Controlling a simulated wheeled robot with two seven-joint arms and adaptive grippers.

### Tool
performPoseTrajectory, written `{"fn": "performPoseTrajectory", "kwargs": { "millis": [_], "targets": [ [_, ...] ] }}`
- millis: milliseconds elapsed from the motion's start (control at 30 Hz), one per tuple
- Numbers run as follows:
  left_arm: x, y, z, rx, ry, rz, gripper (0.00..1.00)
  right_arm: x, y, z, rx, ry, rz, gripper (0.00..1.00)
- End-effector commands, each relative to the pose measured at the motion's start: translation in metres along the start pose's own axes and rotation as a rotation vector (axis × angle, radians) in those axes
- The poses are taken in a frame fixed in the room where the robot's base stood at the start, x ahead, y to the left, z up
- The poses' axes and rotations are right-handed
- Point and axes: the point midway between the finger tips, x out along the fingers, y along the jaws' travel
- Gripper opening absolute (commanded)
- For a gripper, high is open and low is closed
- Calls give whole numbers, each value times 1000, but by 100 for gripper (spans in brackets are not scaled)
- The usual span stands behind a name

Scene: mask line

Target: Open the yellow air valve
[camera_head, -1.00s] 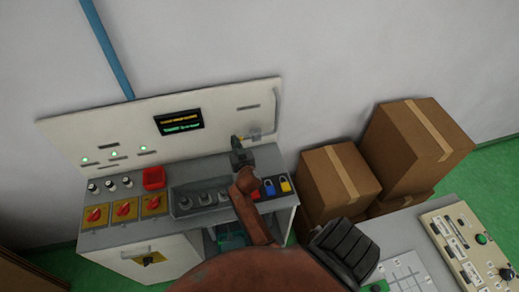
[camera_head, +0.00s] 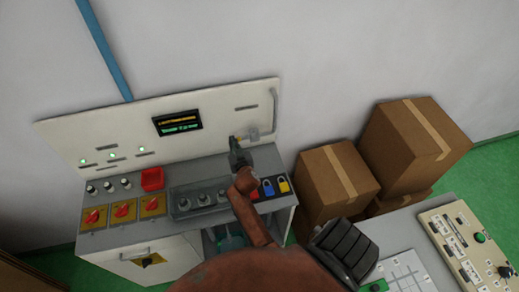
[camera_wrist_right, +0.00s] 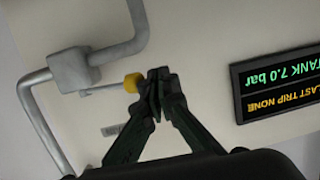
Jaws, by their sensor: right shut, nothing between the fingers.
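The air valve is a grey block (camera_wrist_right: 73,70) on a grey pipe, with a thin lever ending in a yellow knob (camera_wrist_right: 133,82). In the wrist view the lever lies roughly along the panel, towards the display. My right gripper (camera_wrist_right: 160,76) is shut and empty, its tips right beside the yellow knob; I cannot tell whether they touch it. The right gripper (camera_head: 237,143) partly covers the lever in the head view. My left gripper is not in view.
A display (camera_head: 178,123) is on the panel left of the valve. The console below carries red rotary switches (camera_head: 123,209), a red box (camera_head: 152,178) and padlocks (camera_head: 284,185). Cardboard boxes (camera_head: 338,181) stand to the right. A control panel (camera_head: 468,248) is at the lower right.

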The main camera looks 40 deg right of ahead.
Motion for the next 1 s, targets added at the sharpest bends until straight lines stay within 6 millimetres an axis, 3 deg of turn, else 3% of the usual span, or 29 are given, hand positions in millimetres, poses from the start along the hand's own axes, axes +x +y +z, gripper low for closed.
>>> {"fn": "performPoseTrajectory", "kwargs": {
  "millis": [267,700,867,1000],
  "targets": [
    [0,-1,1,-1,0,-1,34,-3,1,-17,-2,5,1,0],
    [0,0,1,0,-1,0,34,-18,0,-90,1,3,-1,0],
    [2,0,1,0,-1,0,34,-24,8,-94,-6,5,5,0],
    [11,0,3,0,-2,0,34,-47,35,-75,-28,24,14,0]
  ]
}}
